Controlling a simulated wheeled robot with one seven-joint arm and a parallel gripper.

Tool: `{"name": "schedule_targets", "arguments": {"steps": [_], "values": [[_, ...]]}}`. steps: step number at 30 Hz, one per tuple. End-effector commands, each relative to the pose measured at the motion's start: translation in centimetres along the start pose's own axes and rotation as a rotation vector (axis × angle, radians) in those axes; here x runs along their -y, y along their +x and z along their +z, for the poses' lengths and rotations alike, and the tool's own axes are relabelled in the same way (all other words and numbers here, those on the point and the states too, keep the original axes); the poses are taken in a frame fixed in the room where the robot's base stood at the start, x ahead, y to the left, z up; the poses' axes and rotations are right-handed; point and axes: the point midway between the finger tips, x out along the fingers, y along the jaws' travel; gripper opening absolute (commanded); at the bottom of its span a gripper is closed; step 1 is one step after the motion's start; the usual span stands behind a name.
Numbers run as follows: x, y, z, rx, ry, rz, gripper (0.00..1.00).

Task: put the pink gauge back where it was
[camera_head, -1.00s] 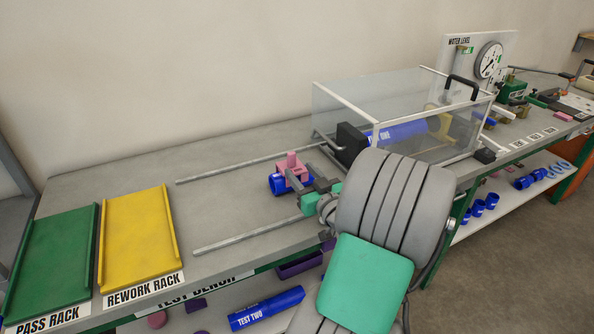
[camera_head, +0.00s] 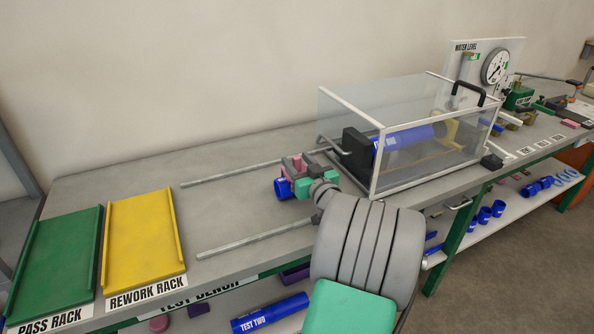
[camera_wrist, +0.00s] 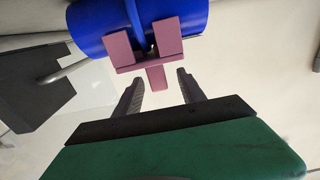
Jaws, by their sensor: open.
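The pink gauge (camera_wrist: 150,47) sits on a short blue pipe piece (camera_wrist: 95,22) in the wrist view, its two prongs against the blue surface and its short stem pointing toward my gripper. My gripper (camera_wrist: 160,88) is open, with one dark finger on each side of the line of the stem; the fingertips look short of the gauge's body. In the head view the pink gauge (camera_head: 293,166) is partly hidden by my gripper (camera_head: 296,183). The blue piece (camera_head: 283,188) is between the two grey rails of the bench. Contact between fingers and gauge cannot be told.
A clear-walled box (camera_head: 400,150) with a blue pipe inside stands just right of my gripper. Grey rails (camera_head: 240,242) run along the bench. The yellow rework rack (camera_head: 140,240) and green pass rack (camera_head: 55,260) lie at left. The bench behind the racks is clear.

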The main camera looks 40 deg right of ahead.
Motion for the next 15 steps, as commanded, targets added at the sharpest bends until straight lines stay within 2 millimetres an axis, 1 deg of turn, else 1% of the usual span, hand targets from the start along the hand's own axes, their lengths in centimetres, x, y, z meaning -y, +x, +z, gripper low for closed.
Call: {"name": "schedule_targets", "arguments": {"steps": [1, 3, 6, 9, 13, 14, 15], "values": [[0.0, 1.0, -0.3, 0.002, 0.000, -0.003, 0.47], [-0.1, 2.3, -0.2, 0.002, 0.000, -0.003, 0.47], [-0.1, 3.6, -0.1, 0.001, -0.001, -0.002, 0.47], [-0.1, 4.0, 0.0, 0.000, -0.001, 0.000, 0.47], [-0.2, 4.0, 0.0, 0.000, -0.001, 0.000, 0.47], [-0.2, 4.0, 0.0, 0.000, -0.001, 0.000, 0.46], [-0.2, 4.0, 0.0, 0.000, -0.001, 0.000, 0.43]]}}
